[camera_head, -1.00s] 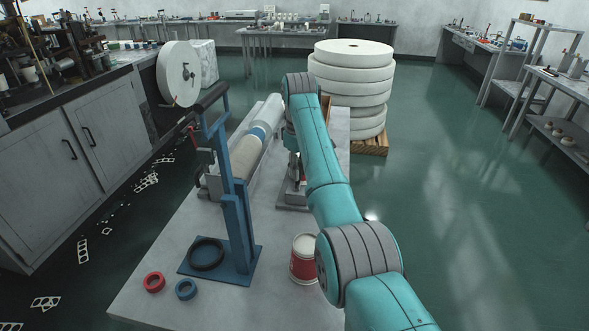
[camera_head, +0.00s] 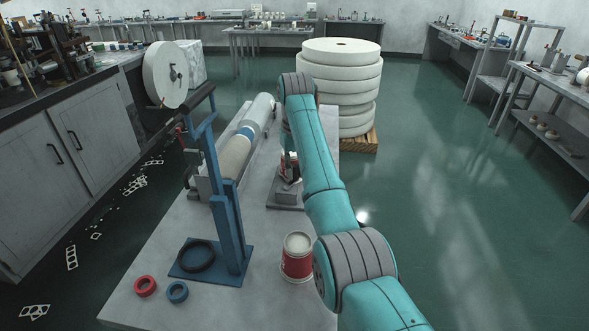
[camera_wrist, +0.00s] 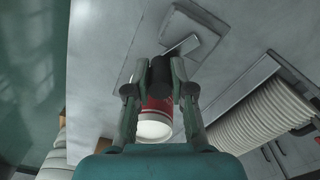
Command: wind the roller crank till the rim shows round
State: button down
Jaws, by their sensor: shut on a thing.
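My gripper (camera_wrist: 160,72) shows in the wrist view, its two fingers closed on either side of a dark crank grip. A pale crank arm (camera_wrist: 182,45) runs from the grip towards a grey base plate (camera_wrist: 196,30). A red cup with a white end (camera_wrist: 154,129) lies just beyond the fingers; the grip and fingers partly cover it. I cannot tell whether the rim is round.
On the bench (camera_head: 215,285) are a blue stand (camera_head: 225,225), a red-and-white tub (camera_head: 298,262), a red ring (camera_head: 145,286), a blue ring (camera_head: 177,292) and a long cup stack (camera_head: 235,155). Large white paper rolls (camera_head: 340,85) stand behind. The floor at right is clear.

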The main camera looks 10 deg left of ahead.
dwell(0.3)
jog(key=c, duration=1)
grip_release()
